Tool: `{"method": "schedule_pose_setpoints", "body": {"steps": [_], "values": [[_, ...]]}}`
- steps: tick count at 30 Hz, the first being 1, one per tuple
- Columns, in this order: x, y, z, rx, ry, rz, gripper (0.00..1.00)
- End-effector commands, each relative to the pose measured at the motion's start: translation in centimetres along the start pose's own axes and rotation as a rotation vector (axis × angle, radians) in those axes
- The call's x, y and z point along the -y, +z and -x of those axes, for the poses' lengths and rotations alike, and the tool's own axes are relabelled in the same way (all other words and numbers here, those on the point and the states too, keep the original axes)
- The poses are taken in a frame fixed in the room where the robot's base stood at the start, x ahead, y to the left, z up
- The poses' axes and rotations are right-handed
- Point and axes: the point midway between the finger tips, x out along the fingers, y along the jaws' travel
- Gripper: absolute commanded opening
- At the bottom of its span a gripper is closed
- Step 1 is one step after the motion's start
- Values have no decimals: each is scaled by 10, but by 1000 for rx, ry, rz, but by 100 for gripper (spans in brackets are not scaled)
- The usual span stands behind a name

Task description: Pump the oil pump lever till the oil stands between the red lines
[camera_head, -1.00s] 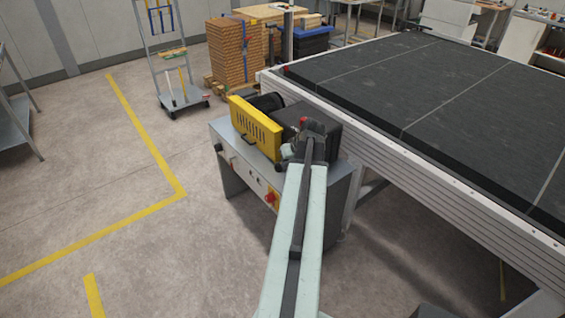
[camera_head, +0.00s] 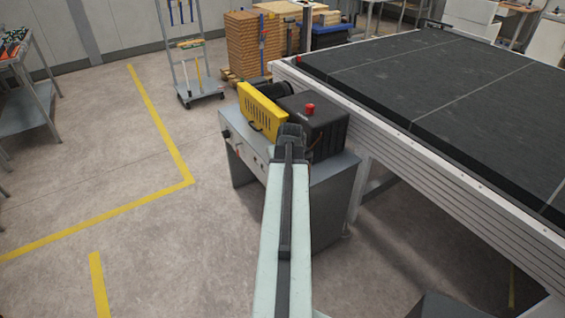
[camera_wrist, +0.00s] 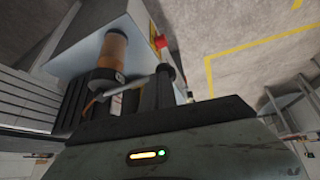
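The oil pump shows in the wrist view as a cylinder with an orange reservoir (camera_wrist: 111,50) above a dark base. The red lines and the oil level cannot be made out. A thin grey lever (camera_wrist: 125,87) runs from the base to a black knob (camera_wrist: 166,72). My gripper (camera_head: 290,132) is close in front of the grey machine cabinet (camera_head: 335,190) in the head view, where it hides the pump. In the wrist view, dark finger parts rise near the lever. Whether they touch it, and how far apart they are, is unclear.
A yellow guard (camera_head: 262,117) and a black box (camera_head: 316,130) with a red button (camera_head: 309,108) sit on the cabinet. Another red button (camera_wrist: 159,42) is near the pump. The floor left is clear.

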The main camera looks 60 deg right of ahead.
Motion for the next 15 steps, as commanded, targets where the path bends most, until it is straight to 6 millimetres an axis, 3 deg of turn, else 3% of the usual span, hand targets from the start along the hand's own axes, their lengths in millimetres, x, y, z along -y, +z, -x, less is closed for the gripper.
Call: {"method": "schedule_pose_setpoints", "body": {"steps": [15], "values": [[16,21,-35,0,-6,11,0]]}}
